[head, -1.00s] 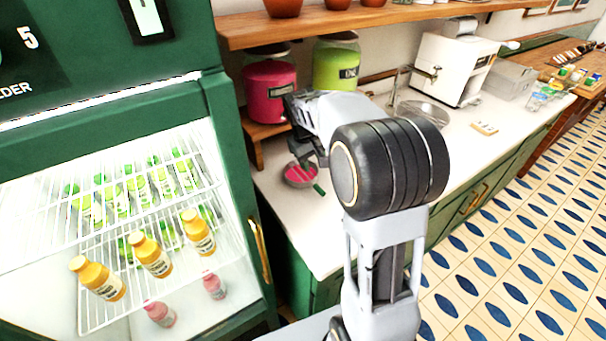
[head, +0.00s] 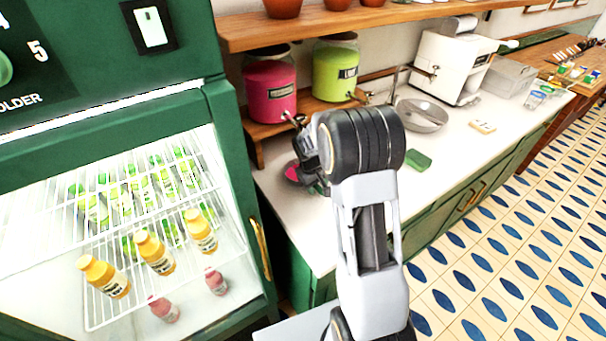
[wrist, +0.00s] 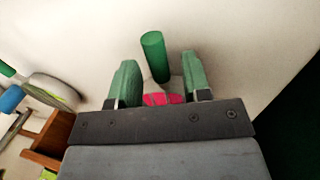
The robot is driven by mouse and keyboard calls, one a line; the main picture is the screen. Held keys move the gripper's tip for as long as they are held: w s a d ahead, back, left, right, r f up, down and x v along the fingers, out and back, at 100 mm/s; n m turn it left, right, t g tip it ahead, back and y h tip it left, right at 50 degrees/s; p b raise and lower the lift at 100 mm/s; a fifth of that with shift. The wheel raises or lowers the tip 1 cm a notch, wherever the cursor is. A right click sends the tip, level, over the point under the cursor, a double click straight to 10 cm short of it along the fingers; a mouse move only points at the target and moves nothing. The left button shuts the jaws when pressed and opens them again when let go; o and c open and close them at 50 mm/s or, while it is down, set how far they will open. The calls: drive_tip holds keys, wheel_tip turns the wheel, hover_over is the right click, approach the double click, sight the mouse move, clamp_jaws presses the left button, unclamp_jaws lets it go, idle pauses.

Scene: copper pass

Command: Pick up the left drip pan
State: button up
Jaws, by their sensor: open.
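The left drip pan (head: 292,172) sits on the white counter below the pink dispenser, with pink liquid in it. In the head view my arm hides most of it. In the wrist view its green handle (wrist: 155,57) points up the picture between and beyond my fingers, and a strip of the pink (wrist: 165,98) shows between them. My gripper (wrist: 160,80) is open, with one green-padded finger on each side of the handle's line. I cannot tell whether the fingers touch the pan. In the head view my arm hides the fingertips.
The pink dispenser (head: 270,92) and a lime dispenser (head: 334,72) stand on a wooden riser behind. A round greyish pan (wrist: 52,90) shows at left in the wrist view. A green block (head: 418,160) and metal bowl (head: 421,117) are on the counter. The green fridge (head: 235,150) stands at left.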

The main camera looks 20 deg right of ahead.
drive_tip(key=shift+d+f, duration=0.15)
drive_tip(key=shift+f, duration=0.65)
clamp_jaws()
